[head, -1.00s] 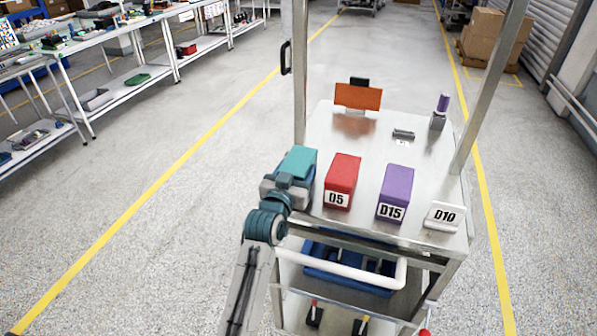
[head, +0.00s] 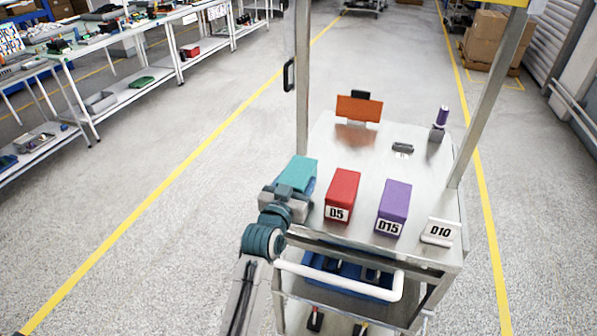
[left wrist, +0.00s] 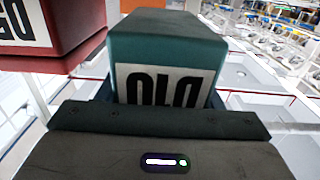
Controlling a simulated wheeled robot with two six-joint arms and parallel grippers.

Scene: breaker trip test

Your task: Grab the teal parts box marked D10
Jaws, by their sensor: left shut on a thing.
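The teal parts box (head: 297,174) is at the left edge of the cart top in the head view. My left gripper (head: 286,194) is shut on its near end. In the left wrist view the teal box (left wrist: 165,50) fills the upper middle, and its D10 label appears upside down just beyond my left gripper (left wrist: 160,116). The gripper hides the box's lower part, and I cannot tell whether the box touches the cart top. A white D10 sign (head: 439,231) stands at the cart's near right. My right gripper is not in view.
A red D5 box (head: 342,195) and a purple D15 box (head: 394,207) stand to the right of the teal box. An orange panel (head: 359,108) is farther back on the cart. Metal posts and a white handle (head: 335,279) frame the cart. Floor left of it is clear.

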